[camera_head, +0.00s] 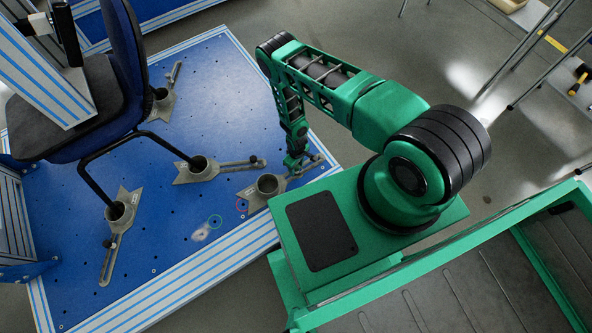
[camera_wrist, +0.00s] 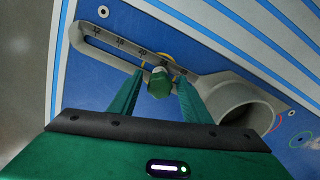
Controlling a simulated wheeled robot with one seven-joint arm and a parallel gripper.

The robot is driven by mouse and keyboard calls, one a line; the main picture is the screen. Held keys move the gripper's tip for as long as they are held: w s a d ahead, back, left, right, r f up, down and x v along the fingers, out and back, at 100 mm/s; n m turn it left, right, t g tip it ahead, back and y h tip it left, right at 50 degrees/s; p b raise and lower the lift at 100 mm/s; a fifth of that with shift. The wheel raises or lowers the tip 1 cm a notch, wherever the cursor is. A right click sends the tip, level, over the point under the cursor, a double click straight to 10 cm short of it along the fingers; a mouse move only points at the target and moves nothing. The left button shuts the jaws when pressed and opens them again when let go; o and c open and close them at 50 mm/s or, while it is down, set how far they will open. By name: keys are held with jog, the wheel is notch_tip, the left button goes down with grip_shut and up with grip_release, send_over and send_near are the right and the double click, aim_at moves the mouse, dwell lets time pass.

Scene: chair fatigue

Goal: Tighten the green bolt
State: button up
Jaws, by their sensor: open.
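The green bolt (camera_wrist: 158,84) shows in the wrist view on the slotted arm of a grey bracket (camera_wrist: 105,40), with a yellow ring partly visible behind it. My gripper (camera_wrist: 161,78) is open, with one green finger on each side of the bolt. I cannot tell whether the fingers touch it. In the head view my gripper (camera_head: 296,164) points down over the slotted arm of the grey bracket (camera_head: 268,187) nearest my base. The bolt cannot be made out there.
The blue platform (camera_head: 170,225) carries several similar grey brackets, such as one (camera_head: 198,168) under a leg of the dark chair (camera_head: 125,70). A red ring (camera_head: 241,205) and a teal ring (camera_head: 214,222) mark the platform near its striped edge. The bracket's round cup (camera_wrist: 245,105) stands right of my fingers.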

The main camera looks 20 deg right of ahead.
jog(key=shift+n, duration=0.3)
jog(key=c, duration=1)
jog(key=m, duration=0.4)
jog(key=m, duration=0.4)
